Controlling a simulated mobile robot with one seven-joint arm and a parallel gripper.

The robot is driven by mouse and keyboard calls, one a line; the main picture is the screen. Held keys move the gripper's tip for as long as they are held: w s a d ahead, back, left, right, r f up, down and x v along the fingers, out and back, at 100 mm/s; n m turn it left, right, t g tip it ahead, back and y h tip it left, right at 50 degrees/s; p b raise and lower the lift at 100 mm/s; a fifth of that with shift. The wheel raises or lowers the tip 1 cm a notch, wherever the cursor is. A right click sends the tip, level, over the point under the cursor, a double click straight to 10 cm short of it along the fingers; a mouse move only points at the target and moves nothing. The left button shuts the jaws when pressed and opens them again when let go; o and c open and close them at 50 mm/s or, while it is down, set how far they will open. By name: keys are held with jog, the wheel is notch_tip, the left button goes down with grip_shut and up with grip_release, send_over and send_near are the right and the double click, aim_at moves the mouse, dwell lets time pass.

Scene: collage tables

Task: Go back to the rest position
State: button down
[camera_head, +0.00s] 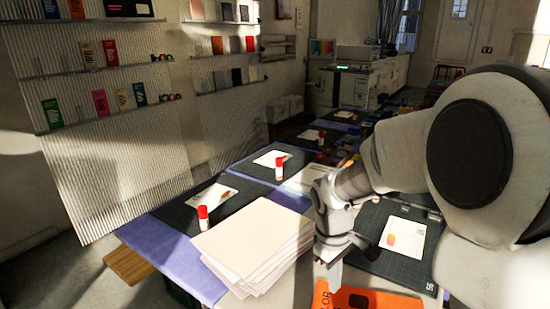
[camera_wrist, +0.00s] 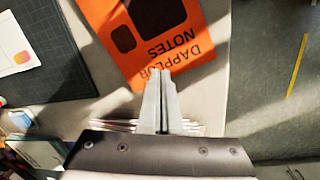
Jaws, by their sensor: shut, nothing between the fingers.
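My gripper (camera_wrist: 161,90) is shut, its two fingers together with nothing between them. In the wrist view the fingertips overlap the lower edge of an orange notebook (camera_wrist: 110,40) marked "NOTES"; I cannot tell whether they touch it. In the head view my gripper (camera_head: 328,262) hangs over the near part of the table, between the paper stack (camera_head: 245,235) and the orange notebook (camera_head: 365,299). My arm reaches in from the right and hides part of the table.
Dark cutting mats (camera_head: 180,213) with white cards and red-capped glue sticks (camera_head: 203,217) line the table. A mat with a card (camera_head: 403,236) lies at right. Wall shelves (camera_head: 110,68) with small booklets stand at left. A wooden stool (camera_head: 128,266) is beside the table.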

jog(key=s+r+m+t+y, duration=0.1)
jog(key=s+r+m+t, duration=0.55)
jog(key=s+r, duration=0.9)
notch_tip(320, 180, up, 11)
jog(key=s+m+g+p, duration=0.1)
jog(key=p, duration=1.2)
jog(key=shift+s+d+r, duration=0.2)
jog(key=shift+s+d, duration=0.05)
jog(key=shift+d, duration=0.2)
